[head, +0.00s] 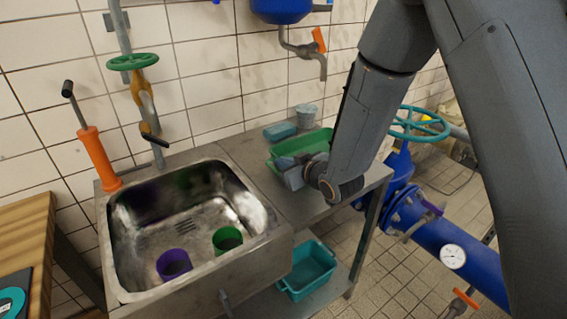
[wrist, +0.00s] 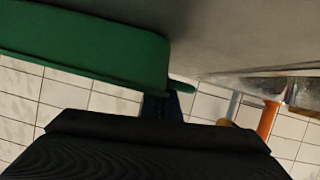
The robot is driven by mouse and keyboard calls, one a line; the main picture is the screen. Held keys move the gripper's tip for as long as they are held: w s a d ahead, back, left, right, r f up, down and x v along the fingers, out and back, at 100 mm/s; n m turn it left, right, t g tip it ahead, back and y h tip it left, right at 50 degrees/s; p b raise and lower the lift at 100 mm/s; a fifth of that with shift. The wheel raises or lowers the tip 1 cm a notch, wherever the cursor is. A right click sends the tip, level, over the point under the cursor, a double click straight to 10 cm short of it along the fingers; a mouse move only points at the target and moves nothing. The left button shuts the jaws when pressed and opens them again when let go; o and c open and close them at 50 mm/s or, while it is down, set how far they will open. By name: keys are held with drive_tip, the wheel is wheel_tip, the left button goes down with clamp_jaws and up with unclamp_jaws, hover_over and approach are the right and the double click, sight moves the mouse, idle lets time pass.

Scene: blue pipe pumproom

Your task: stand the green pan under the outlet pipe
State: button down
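The green pan (head: 318,139) sits on the steel counter to the right of the sink, partly hidden behind my gripper and forearm. In the wrist view the pan (wrist: 90,45) fills the upper left, with a small green tab at its right end. My gripper (head: 288,172) is at the pan's near side, overlapping it in the head view. In the wrist view, a dark blue finger part (wrist: 160,106) reaches toward the pan's tab. The fingertips are hidden, so grip or contact is unclear. The outlet pipe (head: 322,68), with an orange handle, hangs from the wall above and behind the pan.
A teal block (head: 280,131) and a grey cup (head: 306,115) stand at the counter's back. The sink (head: 130,270) holds a purple cup (head: 173,264) and a green cup (head: 228,239). A teal bin (head: 306,275) sits on the lower shelf. Blue pipework (head: 450,240) stands right.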

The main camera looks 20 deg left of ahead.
drive_tip(key=shift+f, duration=0.15)
drive_tip(key=c, duration=2)
unclamp_jaws()
drive_tip(key=shift+r, duration=0.25)
drive_tip(key=b+v, duration=0.1)
drive_tip(key=v, duration=1.1)
drive_tip(key=shift+s, duration=0.1)
